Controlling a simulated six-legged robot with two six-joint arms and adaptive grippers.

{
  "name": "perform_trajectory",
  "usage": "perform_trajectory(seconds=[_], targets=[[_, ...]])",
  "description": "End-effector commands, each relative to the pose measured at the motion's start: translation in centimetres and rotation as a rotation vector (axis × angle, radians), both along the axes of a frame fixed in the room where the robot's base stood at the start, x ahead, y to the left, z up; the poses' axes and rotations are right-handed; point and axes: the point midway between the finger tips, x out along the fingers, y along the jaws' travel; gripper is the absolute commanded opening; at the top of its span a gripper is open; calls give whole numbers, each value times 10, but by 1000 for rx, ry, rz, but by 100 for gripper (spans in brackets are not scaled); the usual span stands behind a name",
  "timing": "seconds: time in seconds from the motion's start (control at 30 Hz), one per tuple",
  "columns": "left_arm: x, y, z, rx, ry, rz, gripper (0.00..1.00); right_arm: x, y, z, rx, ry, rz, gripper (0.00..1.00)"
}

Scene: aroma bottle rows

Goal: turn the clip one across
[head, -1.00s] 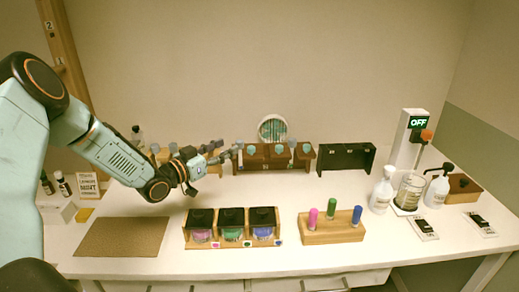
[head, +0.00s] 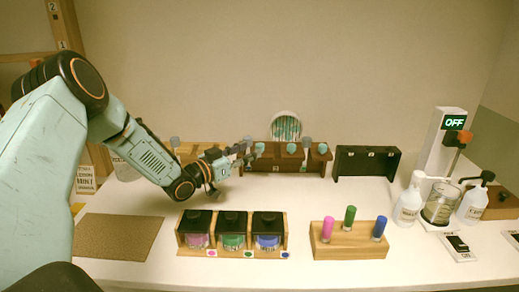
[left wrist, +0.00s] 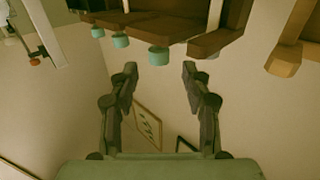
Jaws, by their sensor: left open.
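My left gripper (head: 246,152) is open at the left end of the brown rack (head: 290,165) at the back of the table. In the left wrist view my left gripper (left wrist: 160,75) has its two fingers spread, with nothing seen between them. That view shows the rack upside down at the top, and a teal cap (left wrist: 158,56) appears just past the fingertips. More teal caps show along the rack (head: 291,148). A small grey upright piece (head: 306,143) stands among them; I cannot tell whether it is the clip. My right gripper is out of view.
Three black-lidded jars stand in a wooden holder (head: 179,246) in front. A wooden block (head: 345,252) holds pink, green and blue sticks. A black rack (head: 367,164) is right of the brown one. Pump bottles (head: 409,202) and an OFF-marked device (head: 447,140) stand right. The table centre is clear.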

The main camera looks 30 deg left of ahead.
Motion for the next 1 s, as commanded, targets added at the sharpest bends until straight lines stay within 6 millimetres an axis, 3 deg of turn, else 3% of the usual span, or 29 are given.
perform_trajectory(seconds=[0.33,0.73,1.0], targets=[[43,-11,-1,3,1,-1,48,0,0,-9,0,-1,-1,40],[52,-13,0,0,1,-1,48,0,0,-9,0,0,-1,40],[52,-13,0,0,1,-1,25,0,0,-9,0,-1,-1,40]])
